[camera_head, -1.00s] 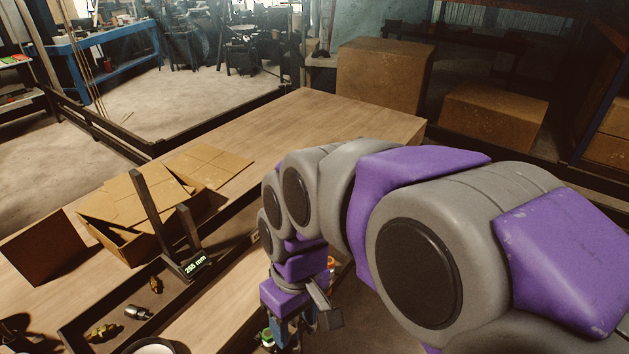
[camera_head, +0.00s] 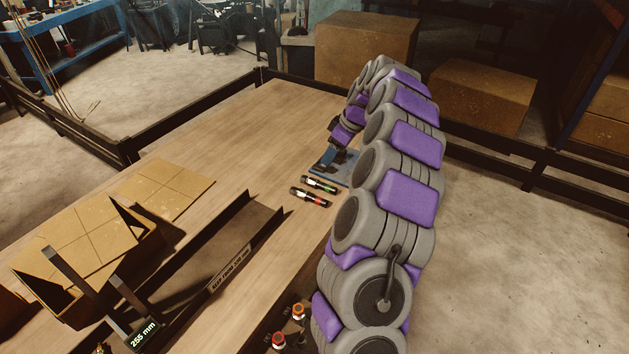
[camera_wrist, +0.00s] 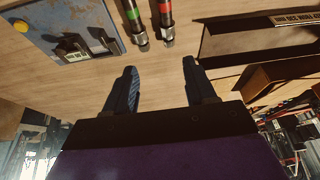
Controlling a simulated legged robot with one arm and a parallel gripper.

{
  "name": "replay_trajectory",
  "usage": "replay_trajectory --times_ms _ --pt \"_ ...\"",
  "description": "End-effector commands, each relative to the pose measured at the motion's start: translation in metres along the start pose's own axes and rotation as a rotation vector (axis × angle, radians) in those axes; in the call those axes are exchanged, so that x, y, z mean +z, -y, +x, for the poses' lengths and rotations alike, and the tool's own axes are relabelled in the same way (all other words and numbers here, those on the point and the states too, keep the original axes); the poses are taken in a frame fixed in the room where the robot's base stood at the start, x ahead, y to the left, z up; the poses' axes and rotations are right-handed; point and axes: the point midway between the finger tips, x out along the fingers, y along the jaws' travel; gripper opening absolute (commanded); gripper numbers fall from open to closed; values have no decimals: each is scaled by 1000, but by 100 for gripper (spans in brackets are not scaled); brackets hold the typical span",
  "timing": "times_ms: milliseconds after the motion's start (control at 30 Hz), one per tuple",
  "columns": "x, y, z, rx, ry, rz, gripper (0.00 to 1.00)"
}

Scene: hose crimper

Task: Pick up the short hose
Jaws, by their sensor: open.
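Two short black hoses with metal end fittings lie side by side on the wooden table. One has a green band (camera_head: 320,183) and the other a red band (camera_head: 310,197). In the wrist view, the green-banded hose (camera_wrist: 134,18) and red-banded hose (camera_wrist: 165,18) show at the top, cut off by the frame edge. I cannot tell which is shorter. My gripper (camera_wrist: 160,66) is open and empty. Its fingertips point toward the hose ends, with bare table showing between. In the head view my gripper is small and partly merges with a blue-grey plate beyond the hoses.
The blue-grey plate (camera_wrist: 60,22) with a metal fixture lies beside the hoses. A long dark labelled tray (camera_head: 222,262) lies nearer. The table's middle (camera_head: 235,150) is clear.

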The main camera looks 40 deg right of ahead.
Motion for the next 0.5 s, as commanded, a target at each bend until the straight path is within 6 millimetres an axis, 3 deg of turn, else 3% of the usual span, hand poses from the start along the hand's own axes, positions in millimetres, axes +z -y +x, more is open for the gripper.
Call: replay_trajectory --times_ms 33,167,367,500 --pt "11 -16 -1 18 2 6 55" --pt "26 -35 -1 43 7 1 55" --pt "27 -35 9 55 11 -6 55" --pt "28 -37 31 52 11 -5 55"
